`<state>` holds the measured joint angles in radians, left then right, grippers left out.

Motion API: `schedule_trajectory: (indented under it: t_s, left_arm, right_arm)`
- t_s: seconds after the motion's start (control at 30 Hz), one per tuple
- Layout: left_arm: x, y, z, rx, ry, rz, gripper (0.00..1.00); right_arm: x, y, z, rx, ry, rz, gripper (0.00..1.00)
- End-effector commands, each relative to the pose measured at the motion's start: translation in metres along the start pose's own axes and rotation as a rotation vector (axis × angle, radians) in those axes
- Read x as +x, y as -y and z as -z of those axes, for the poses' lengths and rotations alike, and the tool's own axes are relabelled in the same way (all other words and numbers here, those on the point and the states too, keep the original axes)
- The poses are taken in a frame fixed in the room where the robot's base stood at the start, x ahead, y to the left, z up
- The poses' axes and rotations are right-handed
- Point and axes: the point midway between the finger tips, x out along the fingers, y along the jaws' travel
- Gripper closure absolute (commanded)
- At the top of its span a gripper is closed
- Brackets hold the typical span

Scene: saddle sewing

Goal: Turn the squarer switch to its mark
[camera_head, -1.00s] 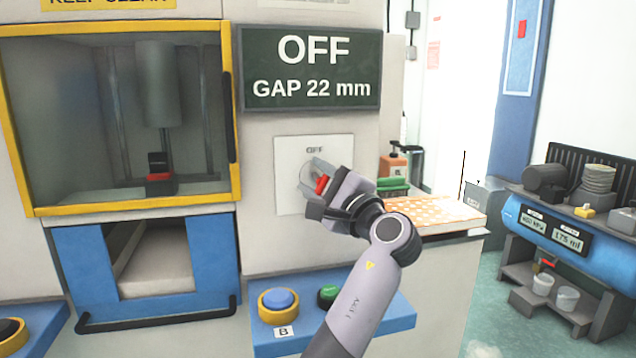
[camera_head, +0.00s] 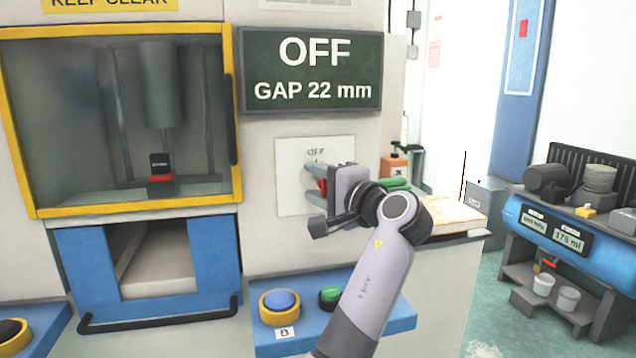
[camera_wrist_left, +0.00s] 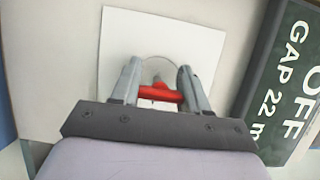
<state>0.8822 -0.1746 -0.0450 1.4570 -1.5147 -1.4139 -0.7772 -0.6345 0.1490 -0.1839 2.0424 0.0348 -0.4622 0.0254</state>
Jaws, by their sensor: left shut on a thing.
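The squarer switch is a round dial with a red handle (camera_head: 323,187) on a white plate (camera_head: 290,190), under a printed OFF mark. My left gripper (camera_head: 318,182) is shut on the red handle, with its fingers at the plate. In the left wrist view the red handle (camera_wrist_left: 160,94) lies crosswise between the two grey fingers (camera_wrist_left: 157,90), with the pale dial (camera_wrist_left: 156,70) behind it. The fingers hide part of the dial. The dark display (camera_head: 311,70) above reads OFF and GAP 22 mm. My right gripper is not in view.
A blue button (camera_head: 280,300) and a green button (camera_head: 329,293) sit on a blue ledge below the switch. A yellow-framed window (camera_head: 232,125) is at the left. A counter with an orange bottle (camera_head: 394,168) is at the right.

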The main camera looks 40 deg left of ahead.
Motion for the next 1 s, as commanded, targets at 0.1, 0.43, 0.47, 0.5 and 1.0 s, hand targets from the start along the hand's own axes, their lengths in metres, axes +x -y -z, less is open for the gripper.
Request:
schedule_trajectory:
  t_s: [0.1,0.43,0.47,0.5,1.0]
  left_arm:
    - [-0.001,-0.002,0.000,-0.004,0.000,-0.007,0.86]
    - [-0.001,-0.002,0.000,-0.003,0.000,-0.006,0.30]
    - [-0.001,-0.002,0.000,-0.003,0.000,-0.005,0.30]
    - [0.000,-0.002,0.000,-0.003,0.000,-0.005,0.30]
    - [-0.038,-0.002,0.001,-0.002,-0.003,-0.004,0.30]
  right_arm:
    - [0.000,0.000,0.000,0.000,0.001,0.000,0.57]
    - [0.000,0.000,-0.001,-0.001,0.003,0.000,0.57]
    - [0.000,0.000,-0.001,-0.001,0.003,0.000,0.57]
    - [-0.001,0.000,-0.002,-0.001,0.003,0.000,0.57]
    - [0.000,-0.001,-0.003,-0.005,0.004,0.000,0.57]
